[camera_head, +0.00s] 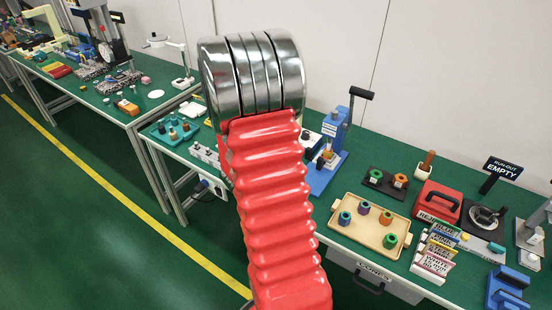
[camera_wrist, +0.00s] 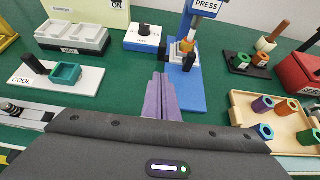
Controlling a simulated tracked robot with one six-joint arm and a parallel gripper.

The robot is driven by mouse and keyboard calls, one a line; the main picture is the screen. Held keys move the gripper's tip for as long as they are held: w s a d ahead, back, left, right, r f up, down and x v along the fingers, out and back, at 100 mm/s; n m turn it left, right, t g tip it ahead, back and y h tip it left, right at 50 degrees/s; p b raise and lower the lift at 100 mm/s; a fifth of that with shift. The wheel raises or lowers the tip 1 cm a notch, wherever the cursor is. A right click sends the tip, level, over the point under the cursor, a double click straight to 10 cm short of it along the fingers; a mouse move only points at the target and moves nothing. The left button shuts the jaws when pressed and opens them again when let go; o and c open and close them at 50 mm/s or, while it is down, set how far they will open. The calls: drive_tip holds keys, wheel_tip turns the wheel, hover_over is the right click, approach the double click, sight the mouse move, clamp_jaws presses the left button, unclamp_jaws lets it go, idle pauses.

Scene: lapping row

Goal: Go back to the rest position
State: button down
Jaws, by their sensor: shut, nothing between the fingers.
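My gripper (camera_wrist: 159,78) shows in the wrist view as two purple fingers lying together, shut and empty. It points over the green bench, just in front of and left of the blue press (camera_wrist: 190,85). In the head view my red-sleeved arm with its silver joint stands upright in the middle and hides the gripper. The blue press (camera_head: 325,170) shows just right of my arm there.
A teal tray (camera_head: 160,137) is left. Green floor is clear at lower left.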

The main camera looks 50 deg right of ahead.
idle(0.4)
drive_tip(key=s+a+r+m+g+y, duration=0.2)
drive_tip(key=s+a+m+g+y, duration=0.2)
drive_tip(key=s+a+m, duration=0.7)
drive_tip(key=w+a+r+m+t+y, duration=0.1)
drive_tip(key=a+r+m+t+y, duration=0.1)
drive_tip(key=a+r, duration=0.4)
drive_tip(key=w+a+r+m+t+y, duration=0.2)
drive_tip(key=a+r, duration=0.4)
drive_tip(key=a, duration=0.9)
drive_tip(key=w+a+r+m+t+y, duration=0.1)
drive_tip(key=a+r+m+t+y, duration=0.3)
drive_tip(key=a, duration=0.7)
wheel_tip(320, 180, up, 2)
drive_tip(key=shift+w+r+t, duration=0.1)
drive_tip(key=shift+w+t, duration=0.2)
drive_tip(key=shift+d, duration=0.2)
